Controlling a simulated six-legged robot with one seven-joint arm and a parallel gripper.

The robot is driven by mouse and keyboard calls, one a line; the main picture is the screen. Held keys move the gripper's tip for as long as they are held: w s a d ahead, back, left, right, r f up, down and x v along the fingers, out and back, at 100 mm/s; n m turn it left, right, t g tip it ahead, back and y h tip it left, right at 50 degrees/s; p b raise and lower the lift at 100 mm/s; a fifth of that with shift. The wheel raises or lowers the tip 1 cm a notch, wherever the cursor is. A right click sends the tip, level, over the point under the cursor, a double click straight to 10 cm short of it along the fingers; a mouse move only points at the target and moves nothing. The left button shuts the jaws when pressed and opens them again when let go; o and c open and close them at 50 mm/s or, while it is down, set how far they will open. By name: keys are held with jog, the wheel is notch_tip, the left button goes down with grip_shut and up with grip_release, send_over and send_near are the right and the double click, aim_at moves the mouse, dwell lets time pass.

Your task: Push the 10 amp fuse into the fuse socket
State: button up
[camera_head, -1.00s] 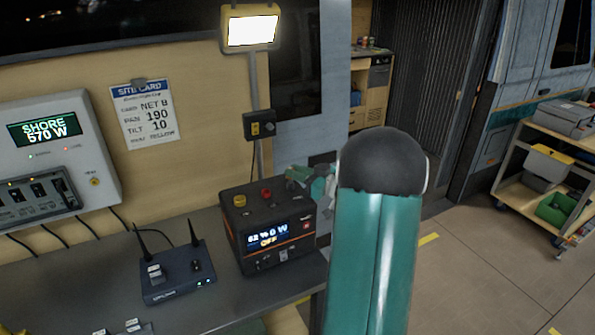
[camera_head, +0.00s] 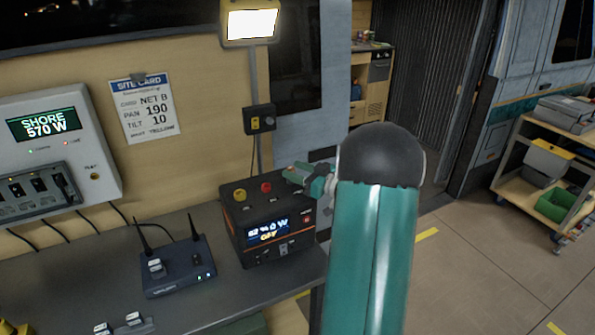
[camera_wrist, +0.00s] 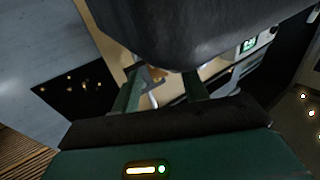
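My gripper (camera_head: 303,172) is in the head view at the right rear of the black power station, partly hidden behind my own teal arm. In the wrist view its two teal fingers (camera_wrist: 163,92) stand apart. A small orange-brown shape (camera_wrist: 155,75) shows in the gap beyond them, too blurred to name. I cannot pick out the 10 amp fuse or the fuse socket for certain. The power station (camera_head: 240,240) has a lit display reading OFF, with a yellow knob (camera_head: 240,195) and a red knob (camera_head: 266,187) on top.
A router (camera_head: 178,280) with two antennas stands on the grey bench (camera_head: 215,300). A wall panel (camera_head: 75,125) reads SHORE 570 W above a row of black switches. A site card (camera_head: 145,110) and a lit lamp (camera_head: 251,24) are on the wall. A cart (camera_head: 510,180) stands right on open floor.

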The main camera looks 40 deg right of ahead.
jog(key=shift+s, duration=0.1)
jog(key=v, duration=1.3)
jog(key=shift+s, duration=0.3)
